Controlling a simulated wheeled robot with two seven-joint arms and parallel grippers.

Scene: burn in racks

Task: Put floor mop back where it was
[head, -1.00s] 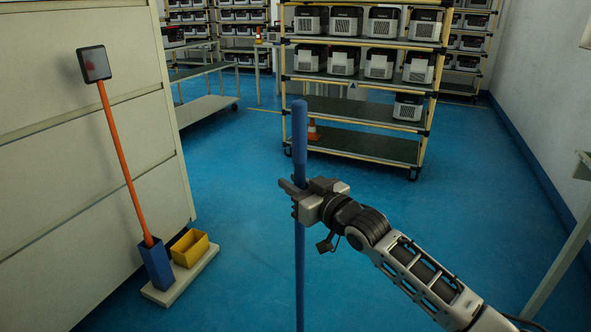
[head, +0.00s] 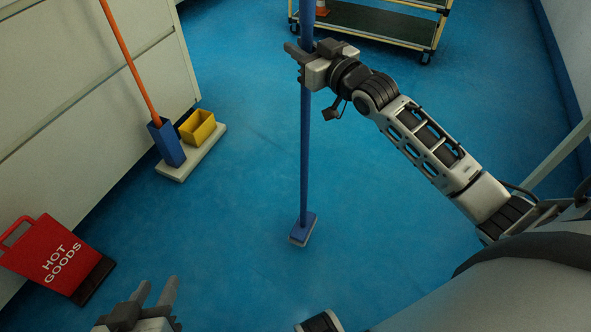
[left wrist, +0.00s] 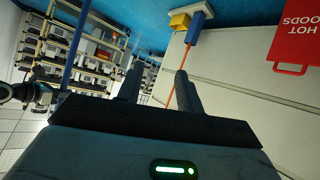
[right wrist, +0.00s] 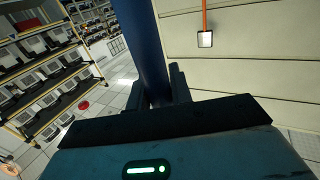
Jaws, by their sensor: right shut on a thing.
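The floor mop (head: 304,160) has a long blue handle and a flat blue head (head: 303,228) with a pale underside. It stands upright in the middle of the head view, its head at or just above the floor; I cannot tell if it touches. My right gripper (head: 300,62) is shut around the upper handle. The right wrist view shows the blue handle (right wrist: 145,50) between its fingers (right wrist: 163,92). My left gripper (head: 158,292) is at the bottom left of the head view, fingers apart and empty; it also shows open in the left wrist view (left wrist: 158,88).
A pale base (head: 192,158) by the cabinet wall (head: 60,90) carries a yellow bin (head: 197,127) and a blue holder (head: 167,143) with an orange-handled tool (head: 130,60). A red HOT GOODS sign (head: 50,253) stands at lower left. A shelf rack (head: 385,28) is behind. Blue floor between is clear.

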